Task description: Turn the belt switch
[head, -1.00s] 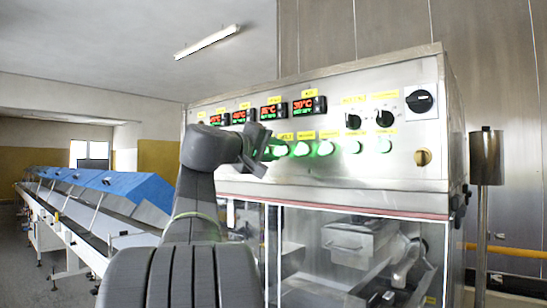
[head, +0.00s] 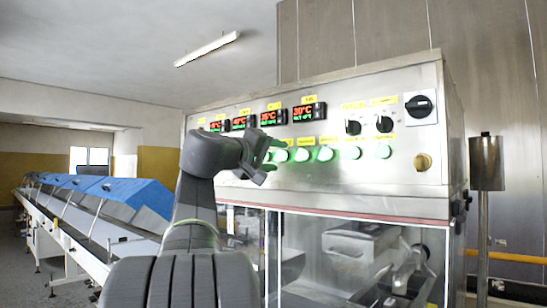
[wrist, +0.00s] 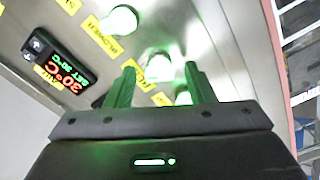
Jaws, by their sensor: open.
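The control panel (head: 390,170) is the sloped metal front of a machine. My gripper (head: 272,153) is open and empty, in front of the panel at the left end of a row of green lit buttons (head: 325,153). In the wrist view my gripper's fingers (wrist: 160,82) stand apart, with lit buttons (wrist: 158,66) beyond them. No rotary switch is clear there.
Red-digit temperature displays (head: 304,112) sit above the buttons. A glass-fronted cabinet (head: 350,265) is below the panel. A metal post with a cylinder (head: 486,165) stands to the right. A long conveyor with blue covers (head: 130,195) runs at the left.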

